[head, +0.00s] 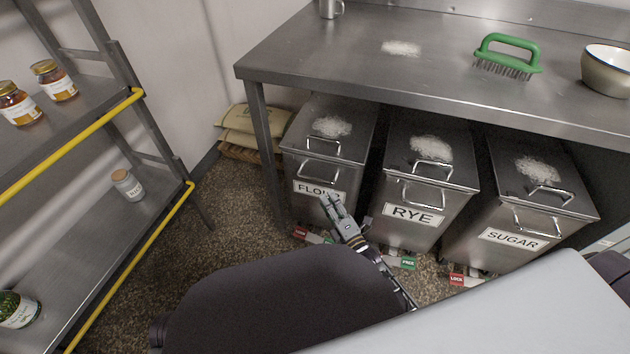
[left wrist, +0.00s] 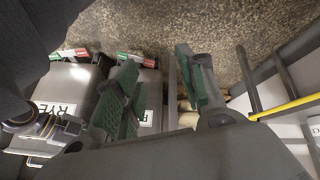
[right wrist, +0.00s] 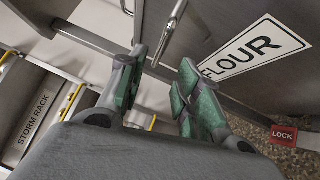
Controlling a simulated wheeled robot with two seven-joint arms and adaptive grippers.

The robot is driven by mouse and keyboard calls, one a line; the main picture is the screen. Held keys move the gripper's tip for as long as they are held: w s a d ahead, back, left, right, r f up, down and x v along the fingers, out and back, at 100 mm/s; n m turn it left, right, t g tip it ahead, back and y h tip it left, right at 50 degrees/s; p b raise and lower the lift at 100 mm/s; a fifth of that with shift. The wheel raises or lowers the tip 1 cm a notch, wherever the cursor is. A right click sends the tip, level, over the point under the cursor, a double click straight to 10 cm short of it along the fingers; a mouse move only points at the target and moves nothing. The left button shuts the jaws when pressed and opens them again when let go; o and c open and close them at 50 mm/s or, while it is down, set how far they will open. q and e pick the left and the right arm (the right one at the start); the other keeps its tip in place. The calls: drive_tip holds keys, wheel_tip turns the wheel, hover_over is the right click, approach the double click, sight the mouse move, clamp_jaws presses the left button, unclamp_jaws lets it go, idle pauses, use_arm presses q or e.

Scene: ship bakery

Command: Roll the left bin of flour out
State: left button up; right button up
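The steel flour bin (head: 300,208) stands under the counter at the left of a row of three. Its lid has white powder on it, and a bar handle (head: 318,175) is on its front above the FLOUR label. A red LOCK pedal end (head: 299,232) shows at its foot, also in the right wrist view (right wrist: 284,135). My right gripper (head: 331,203) is in front of the label. In the right wrist view its fingers (right wrist: 158,82) are apart and empty, with a metal bar (right wrist: 170,35) just beyond them. My left gripper (left wrist: 158,72) is open and empty, hidden in the head view.
The rye bin (head: 412,233) and sugar bin (head: 490,255) stand to the right. The counter (head: 340,50) overhangs the bins; its leg (head: 268,150) is beside the flour bin. A shelf rack (head: 80,240) is at left. Speckled floor (head: 215,235) between is clear.

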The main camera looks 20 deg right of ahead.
sight(315, 179)
use_arm(q)
wheel_tip(315, 179, down, 7)
drive_tip(key=d+t+b, duration=0.1)
drive_tip(key=b, duration=0.2)
drive_tip(key=shift+s+r+n+h, duration=0.15)
drive_tip(key=shift+s+n+h, duration=0.15)
drive_tip(key=shift+h, duration=0.1)
use_arm(e)
drive_tip(key=shift+x, duration=5.15)
drive_tip(key=c, duration=0.6)
use_arm(q)
drive_tip(key=shift+w+d+r, duration=0.1)
drive_tip(key=shift+w+r, duration=0.2)
drive_tip(key=shift+w, duration=0.2)
use_arm(e)
clamp_jaws()
